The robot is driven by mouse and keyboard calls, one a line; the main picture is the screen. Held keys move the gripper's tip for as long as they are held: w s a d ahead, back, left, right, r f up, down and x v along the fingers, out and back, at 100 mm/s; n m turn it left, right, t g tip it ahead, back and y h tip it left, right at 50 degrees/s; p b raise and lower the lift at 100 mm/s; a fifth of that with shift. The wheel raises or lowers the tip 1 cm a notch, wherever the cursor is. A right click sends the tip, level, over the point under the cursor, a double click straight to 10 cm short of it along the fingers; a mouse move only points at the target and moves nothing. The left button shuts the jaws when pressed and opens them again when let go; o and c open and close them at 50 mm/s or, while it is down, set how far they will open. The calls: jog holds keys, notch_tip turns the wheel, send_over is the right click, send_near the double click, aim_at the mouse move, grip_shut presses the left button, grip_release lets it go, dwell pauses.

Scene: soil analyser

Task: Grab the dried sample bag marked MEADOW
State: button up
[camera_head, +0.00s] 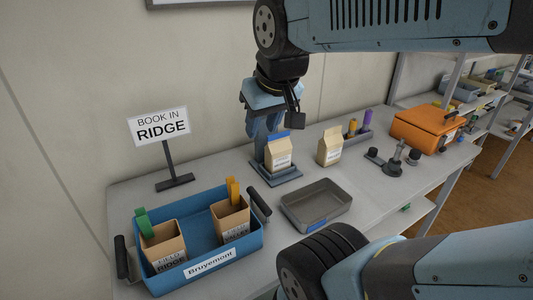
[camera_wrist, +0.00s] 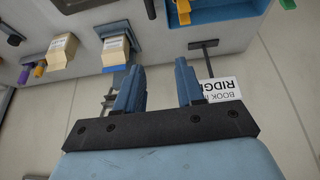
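Two cream paper sample bags stand on the bench. One, with a blue top (camera_head: 278,152), stands on a small grey stand; it also shows in the wrist view (camera_wrist: 116,50). The other bag (camera_head: 330,146) stands to its right, and also shows in the wrist view (camera_wrist: 62,50). Their labels are too small to read, so I cannot tell which is marked MEADOW. My gripper (camera_head: 262,132) is above and behind the blue-topped bag. In the wrist view my gripper (camera_wrist: 160,66) has its fingers apart with nothing between them.
An empty grey tray (camera_head: 316,204), a holder with coloured tubes (camera_head: 358,134) and an orange case (camera_head: 427,127) share the bench.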

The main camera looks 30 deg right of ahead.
jog(key=w+d+f+n+g+h, duration=0.3)
jog(key=w+f+n+g+h, duration=0.1)
jog(key=w+f, duration=0.25)
jog(key=w+d+f+n+g+h, duration=0.3)
jog(key=w+d+f+n+g, duration=0.1)
jog(key=w+f, duration=0.25)
jog(key=n+t+h, duration=0.3)
jog(key=n+h, duration=0.7)
jog(key=h, duration=0.1)
send_near(278, 141)
jog(key=shift+w+d+r, duration=0.1)
jog(key=shift+d+r, duration=0.05)
jog(key=shift+d, duration=1.6)
jog(key=shift+w+d+r, duration=0.1)
jog(key=shift+d+r, duration=0.05)
jog(key=shift+d, duration=1.6)
jog(key=shift+w+d+r, duration=0.1)
jog(key=shift+d+r, duration=0.05)
jog(key=shift+d, duration=1.6)
jog(key=shift+c, duration=0.2)
grip_shut()
jog(key=shift+s, duration=0.1)
